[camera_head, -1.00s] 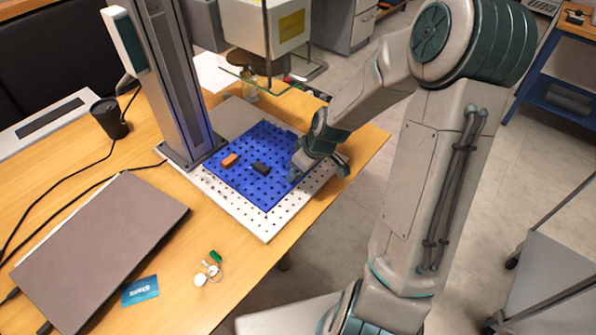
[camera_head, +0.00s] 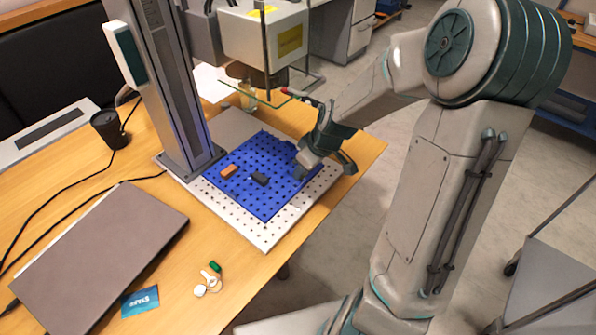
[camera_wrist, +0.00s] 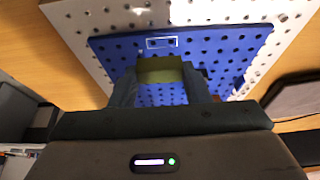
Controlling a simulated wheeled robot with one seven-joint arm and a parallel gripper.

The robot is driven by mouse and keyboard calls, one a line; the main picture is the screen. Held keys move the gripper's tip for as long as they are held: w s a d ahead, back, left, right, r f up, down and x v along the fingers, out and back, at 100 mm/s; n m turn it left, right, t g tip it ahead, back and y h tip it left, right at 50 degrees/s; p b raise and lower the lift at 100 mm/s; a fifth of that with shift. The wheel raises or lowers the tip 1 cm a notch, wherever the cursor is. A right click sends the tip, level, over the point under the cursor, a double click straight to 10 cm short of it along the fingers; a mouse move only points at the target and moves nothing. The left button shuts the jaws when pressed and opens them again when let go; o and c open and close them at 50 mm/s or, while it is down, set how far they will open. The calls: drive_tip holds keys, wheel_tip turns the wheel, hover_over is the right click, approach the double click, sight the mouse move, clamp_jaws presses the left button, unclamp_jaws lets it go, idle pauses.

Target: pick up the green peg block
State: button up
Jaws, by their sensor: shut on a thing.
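The green peg block (camera_wrist: 160,72) shows olive-green in the wrist view, between the two fingers of my gripper (camera_wrist: 160,88). The fingers touch its two sides, and the gripper is shut on it. In the head view my gripper (camera_head: 303,170) is over the right part of the blue pegboard (camera_head: 262,204), and the block cannot be made out there. The wrist view shows the holed blue board (camera_wrist: 222,48) behind the block, with a white rectangle outline on it. I cannot tell how far the block is above the board.
An orange block (camera_head: 228,171) and a black block (camera_head: 260,179) sit on the blue board. A white perforated plate (camera_head: 268,236) lies under it. The marker's column (camera_head: 172,90) stands behind left, with a glass plate (camera_head: 252,90) overhead. A laptop (camera_head: 100,255) lies front left.

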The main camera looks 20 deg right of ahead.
drive_tip(key=s+d+r+p, duration=0.2)
drive_tip(key=s+d+r, duration=0.3)
drive_tip(key=d, duration=0.3)
drive_tip(key=shift+s+d+r+p, duration=0.15)
drive_tip(key=shift+d+r+p, duration=0.25)
drive_tip(key=shift+r, duration=0.15)
drive_tip(key=shift+a, duration=0.1)
